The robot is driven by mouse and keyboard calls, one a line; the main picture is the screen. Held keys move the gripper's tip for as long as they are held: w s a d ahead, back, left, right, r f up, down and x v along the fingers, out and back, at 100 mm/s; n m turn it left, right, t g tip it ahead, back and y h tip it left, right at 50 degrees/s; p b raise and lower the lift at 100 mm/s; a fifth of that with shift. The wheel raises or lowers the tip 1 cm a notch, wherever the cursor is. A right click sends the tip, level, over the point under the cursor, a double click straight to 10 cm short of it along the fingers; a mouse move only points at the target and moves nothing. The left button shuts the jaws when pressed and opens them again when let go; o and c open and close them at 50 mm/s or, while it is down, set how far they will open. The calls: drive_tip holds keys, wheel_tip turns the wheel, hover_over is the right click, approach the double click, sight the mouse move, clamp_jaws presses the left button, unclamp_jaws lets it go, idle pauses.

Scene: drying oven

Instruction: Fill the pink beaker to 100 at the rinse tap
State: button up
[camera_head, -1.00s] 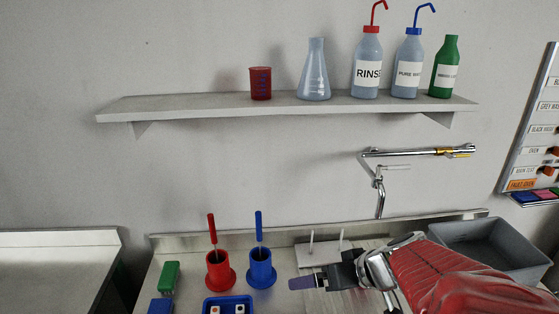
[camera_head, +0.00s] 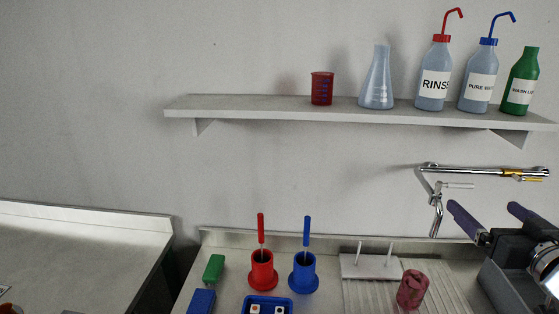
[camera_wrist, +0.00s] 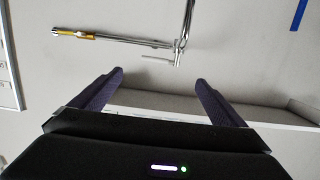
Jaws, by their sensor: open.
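A translucent pink beaker (camera_head: 412,290) stands on the ribbed drainboard at the lower right of the head view. The rinse tap (camera_head: 436,205) comes from the wall pipe, its spout pointing down, above and to the right of the beaker. It shows inverted in the wrist view (camera_wrist: 184,28). My gripper (camera_head: 485,208) is open and empty, its two purple fingers apart, up and right of the beaker and just right of the spout. In the wrist view my gripper (camera_wrist: 160,78) has nothing between its fingers. The beaker's scale and any liquid in it are too small to tell.
A shelf (camera_head: 250,108) holds a red beaker (camera_head: 322,88), a flask (camera_head: 377,80) and several bottles. Red (camera_head: 262,272) and blue (camera_head: 303,275) holders and a pegged white block (camera_head: 370,266) stand left of the pink beaker. A grey bin (camera_head: 505,295) is at right.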

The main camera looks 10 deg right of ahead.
sight(456, 187)
drive_tip(key=shift+w, duration=0.1)
drive_tip(key=x, duration=1.3)
drive_tip(key=shift+w+d+f, duration=0.1)
drive_tip(key=shift+w+f, duration=0.05)
drive_tip(key=shift+w, duration=0.15)
drive_tip(key=shift+c, duration=0.7)
drive_tip(key=c, duration=1)
drive_tip(key=shift+h, duration=0.3)
drive_tip(key=shift+s+m+g+h, duration=0.25)
drive_tip(key=shift+m+g+h, duration=0.15)
drive_tip(key=shift+m+h, duration=0.5)
drive_tip(key=shift+s+a+m+g+h, duration=0.25)
drive_tip(key=shift+m+g+h, duration=0.25)
drive_tip(key=shift+m+h, duration=0.3)
drive_tip(key=shift+s+g, duration=0.1)
drive_tip(key=shift+g, duration=0.2)
idle(2.3)
